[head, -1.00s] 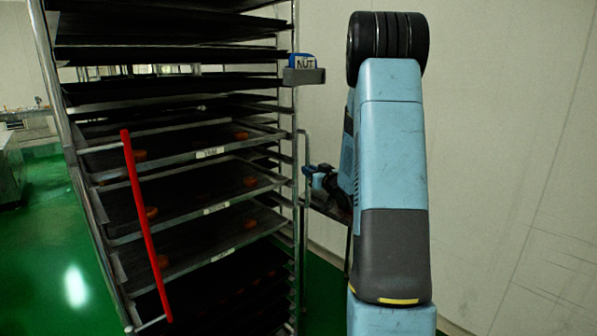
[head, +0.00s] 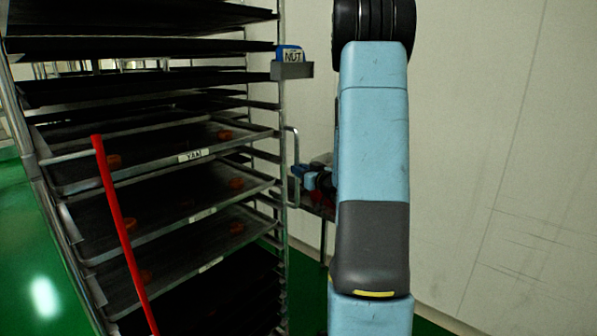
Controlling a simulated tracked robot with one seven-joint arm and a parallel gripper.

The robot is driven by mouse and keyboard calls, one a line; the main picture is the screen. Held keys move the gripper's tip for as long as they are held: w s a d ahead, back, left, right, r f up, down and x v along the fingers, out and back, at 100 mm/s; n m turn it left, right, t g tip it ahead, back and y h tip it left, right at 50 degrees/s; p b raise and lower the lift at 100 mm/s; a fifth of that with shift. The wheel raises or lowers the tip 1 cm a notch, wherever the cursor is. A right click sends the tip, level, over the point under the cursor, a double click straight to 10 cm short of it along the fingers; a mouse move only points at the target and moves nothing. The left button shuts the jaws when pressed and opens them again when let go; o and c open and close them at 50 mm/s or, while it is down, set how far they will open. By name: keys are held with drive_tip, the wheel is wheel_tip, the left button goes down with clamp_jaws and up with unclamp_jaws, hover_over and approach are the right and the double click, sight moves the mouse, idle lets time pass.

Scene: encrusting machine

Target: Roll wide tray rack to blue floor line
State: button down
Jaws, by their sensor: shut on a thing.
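The wide tray rack (head: 282,120) is a tall metal frame with many dark trays, filling the left half of the head view. A red bar (head: 124,232) slants across its front left. A slim metal handle (head: 297,146) stands out from its right side. My gripper (head: 303,172) is at this handle, shut on it, partly hidden behind my arm. The fingertips are small and dark in the picture. The blue floor line is not in view.
Several trays hold small orange-brown pieces. A box labelled NUT (head: 291,55) sits in a grey holder on the rack's right post. A pale wall (head: 500,150) stands close on the right. Open green floor (head: 38,270) shows at the left.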

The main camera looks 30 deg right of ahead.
drive_tip(key=shift+d+r, duration=0.25)
drive_tip(key=shift+d, duration=0.25)
drive_tip(key=c, duration=1.4)
unclamp_jaws()
drive_tip(key=o, duration=0.3)
drive_tip(key=shift+a+f, duration=0.1)
drive_tip(key=shift+a, duration=0.1)
drive_tip(key=s+d, duration=0.1)
drive_tip(key=s, duration=1.2)
drive_tip(key=shift+s+d, duration=0.25)
drive_tip(key=shift+s, duration=0.05)
drive_tip(key=shift+f, duration=0.1)
